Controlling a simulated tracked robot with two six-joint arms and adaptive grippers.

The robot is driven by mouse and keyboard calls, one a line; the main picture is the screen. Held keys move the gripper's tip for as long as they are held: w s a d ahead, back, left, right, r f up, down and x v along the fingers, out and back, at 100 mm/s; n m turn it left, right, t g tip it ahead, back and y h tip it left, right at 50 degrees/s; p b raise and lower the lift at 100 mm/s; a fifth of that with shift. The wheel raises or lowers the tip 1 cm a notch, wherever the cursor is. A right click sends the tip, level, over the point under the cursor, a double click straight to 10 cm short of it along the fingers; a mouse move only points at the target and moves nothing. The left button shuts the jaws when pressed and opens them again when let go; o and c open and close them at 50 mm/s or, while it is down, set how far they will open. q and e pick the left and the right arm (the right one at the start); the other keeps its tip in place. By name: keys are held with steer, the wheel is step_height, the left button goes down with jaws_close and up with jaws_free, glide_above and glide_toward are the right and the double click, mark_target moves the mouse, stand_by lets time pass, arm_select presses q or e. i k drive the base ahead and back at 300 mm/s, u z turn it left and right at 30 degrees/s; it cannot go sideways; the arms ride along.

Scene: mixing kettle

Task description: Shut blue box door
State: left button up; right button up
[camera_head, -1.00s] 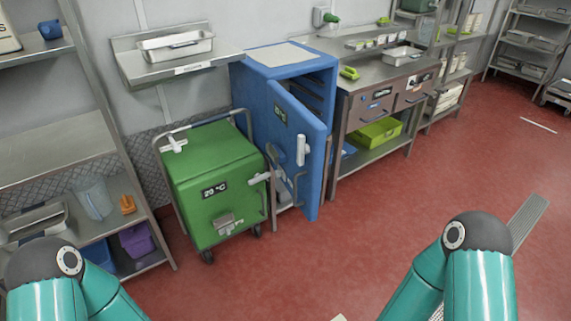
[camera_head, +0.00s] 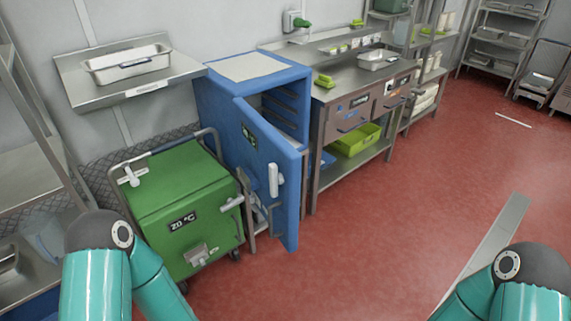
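The blue box (camera_head: 219,101) stands against the wall left of the middle of the head view. Its blue door (camera_head: 270,161) is partly open, swung out toward me, and the shelf rails inside show through the gap on the right. A white handle (camera_head: 275,181) is on the door's outer face. My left arm and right arm show only as teal links at the bottom left and bottom right, apart from the door. Neither gripper is in view.
A green wheeled box (camera_head: 178,199) marked 20 °C stands close on the left of the blue box. A steel counter (camera_head: 350,80) with a lime bin (camera_head: 356,139) below is on the right. The red floor (camera_head: 400,215) in front and to the right is clear.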

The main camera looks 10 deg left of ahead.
mark_target(259, 145)
steer(key=u, duration=0.05)
steer(key=i, duration=1.05)
steer(key=u, duration=0.5)
